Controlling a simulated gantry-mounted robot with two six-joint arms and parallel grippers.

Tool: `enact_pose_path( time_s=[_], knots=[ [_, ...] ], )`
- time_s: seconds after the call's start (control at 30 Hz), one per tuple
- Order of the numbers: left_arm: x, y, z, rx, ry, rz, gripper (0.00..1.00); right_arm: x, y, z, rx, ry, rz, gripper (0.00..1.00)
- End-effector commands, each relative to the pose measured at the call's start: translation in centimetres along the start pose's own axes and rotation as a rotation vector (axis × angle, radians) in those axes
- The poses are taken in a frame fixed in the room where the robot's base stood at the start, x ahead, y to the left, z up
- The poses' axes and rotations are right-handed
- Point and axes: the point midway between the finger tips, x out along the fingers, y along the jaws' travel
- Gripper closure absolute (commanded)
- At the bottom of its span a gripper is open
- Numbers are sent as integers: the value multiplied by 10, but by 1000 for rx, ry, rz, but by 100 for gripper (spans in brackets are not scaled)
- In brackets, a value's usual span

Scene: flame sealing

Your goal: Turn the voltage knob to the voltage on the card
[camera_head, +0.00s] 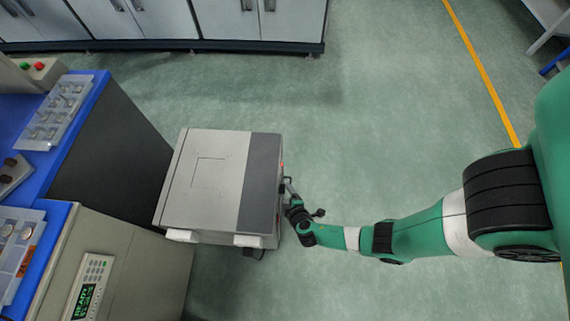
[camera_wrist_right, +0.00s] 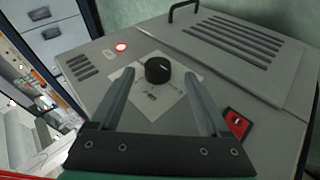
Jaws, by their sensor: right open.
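The black voltage knob (camera_wrist_right: 157,70) sits on a pale square dial plate (camera_wrist_right: 150,97) on the grey cabinet's panel. A light pointer line shows on the knob; the dial markings are too small to read. My right gripper (camera_wrist_right: 160,82) is open, with one finger on each side of the knob, and I see no contact. In the head view my right gripper (camera_head: 289,189) is at the right side of the grey cabinet (camera_head: 205,180), and the knob is hidden there. I cannot make out the voltage card. My left gripper is not in view.
A blue-topped bench (camera_head: 88,105) with trays and a keypad unit (camera_head: 92,280) stand left. The green floor (camera_head: 400,120) is clear.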

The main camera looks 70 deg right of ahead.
Motion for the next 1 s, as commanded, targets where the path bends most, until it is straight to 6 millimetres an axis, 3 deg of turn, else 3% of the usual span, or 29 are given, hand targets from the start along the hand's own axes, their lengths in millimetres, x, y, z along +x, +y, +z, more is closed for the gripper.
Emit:
enact_pose_path(
  time_s=[0.03,0.2,0.53,0.9,1.0],
  knots=[
    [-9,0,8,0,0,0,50,15,-3,2,6,-3,2,20],
    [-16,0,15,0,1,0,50,34,-1,1,2,-1,1,20],
    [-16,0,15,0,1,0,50,37,1,0,0,1,0,20],
    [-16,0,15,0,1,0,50,37,1,0,0,1,0,87],
    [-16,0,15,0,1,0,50,37,1,0,1,1,1,100]
  ],
)
